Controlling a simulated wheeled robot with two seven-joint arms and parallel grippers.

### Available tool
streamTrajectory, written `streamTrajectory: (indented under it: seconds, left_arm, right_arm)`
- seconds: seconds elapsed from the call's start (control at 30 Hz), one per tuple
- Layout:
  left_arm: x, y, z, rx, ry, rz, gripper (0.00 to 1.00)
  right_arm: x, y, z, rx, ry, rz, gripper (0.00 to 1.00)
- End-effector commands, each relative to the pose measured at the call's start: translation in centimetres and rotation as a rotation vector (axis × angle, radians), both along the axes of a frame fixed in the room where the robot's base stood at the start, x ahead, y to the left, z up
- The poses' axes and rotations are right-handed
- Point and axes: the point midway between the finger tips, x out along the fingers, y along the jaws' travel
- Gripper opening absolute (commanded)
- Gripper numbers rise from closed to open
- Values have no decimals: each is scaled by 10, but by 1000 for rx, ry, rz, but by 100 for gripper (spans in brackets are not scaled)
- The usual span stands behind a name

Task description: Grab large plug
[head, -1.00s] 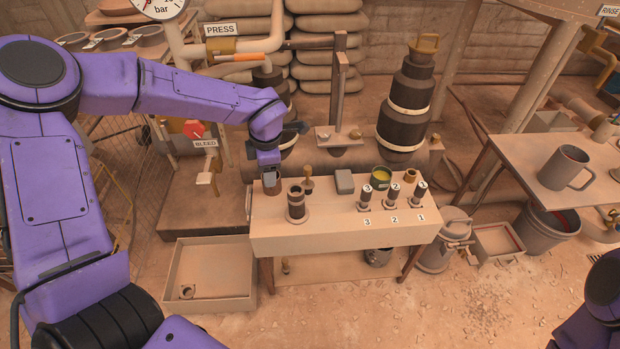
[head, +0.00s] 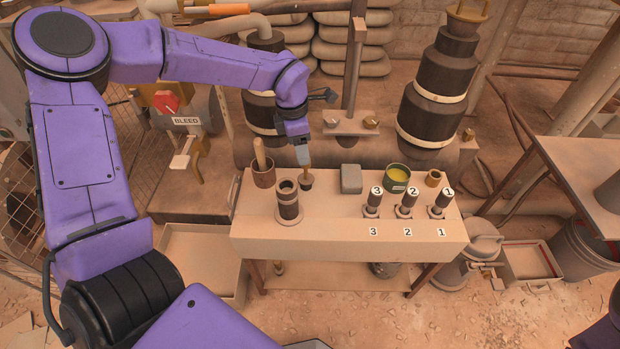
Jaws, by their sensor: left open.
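My left gripper (head: 303,158) is over the back left part of the bench, with its grey fingers pointing down and open. Its fingertips are at the top of a small dark piece with a thin brass stem (head: 307,182), which stands upright on the bench. This may be the large plug, but I cannot tell for sure. Whether the fingers touch or straddle the stem is unclear. A thick dark ringed hollow cylinder (head: 288,203) stands upright on a round base just in front. My right gripper is out of view.
The bench (head: 350,245) also holds a brown cup with a wooden handle (head: 263,172), a grey block (head: 351,179), a green tin (head: 397,178), a brass ring (head: 433,178) and three numbered dark pieces (head: 405,205). Large pipework stands behind.

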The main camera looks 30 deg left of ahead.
Motion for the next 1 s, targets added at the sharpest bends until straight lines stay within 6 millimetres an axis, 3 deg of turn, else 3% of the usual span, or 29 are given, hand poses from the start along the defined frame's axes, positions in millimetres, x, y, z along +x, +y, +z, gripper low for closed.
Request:
streamTrajectory:
  seconds: [0.1,0.3,0.5,0.83,1.0]
  left_arm:
    - [3,-5,-26,2,5,-6,58]
    - [6,-8,-51,2,3,-9,58]
    - [10,-6,-88,3,4,-8,58]
    - [10,-6,-96,0,1,-4,58]
    - [10,-6,-96,0,1,-4,2]
  right_arm:
    - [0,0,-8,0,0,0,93]
    - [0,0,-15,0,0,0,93]
    - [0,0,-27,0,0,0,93]
    - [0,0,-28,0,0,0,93]
    - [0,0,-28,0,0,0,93]
